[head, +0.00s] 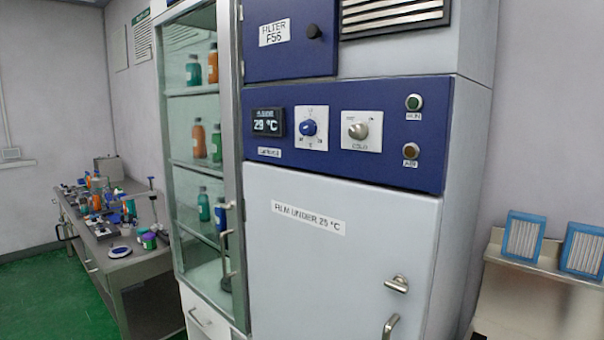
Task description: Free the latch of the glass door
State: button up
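The glass door (228,120) is on the tall cabinet left of the white and blue machine. It looks closed, with its metal frame along the right side. A small metal latch (228,206) sits on that frame at about mid-height. A longer pull handle (229,258) is below it. The latch is small and seen at a slant, so its exact setting cannot be told. Bottles with green and orange contents stand on shelves behind the glass. My gripper is not in view.
The machine's white door (330,270), labelled for film, has its own latch (397,284) and handle (390,327). A cluttered workbench (135,250) stands at left, and a shelf with blue-framed filters (523,237) at right. Green floor (35,295) shows clear at lower left.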

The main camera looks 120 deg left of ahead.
aim_at(228, 206)
jog(key=u, duration=4.35)
jog(key=i+l, duration=0.2)
jog(key=l, duration=0.15)
jog(key=i+l+u, duration=0.1)
jog(key=i+l, duration=0.1)
jog(key=l, duration=0.1)
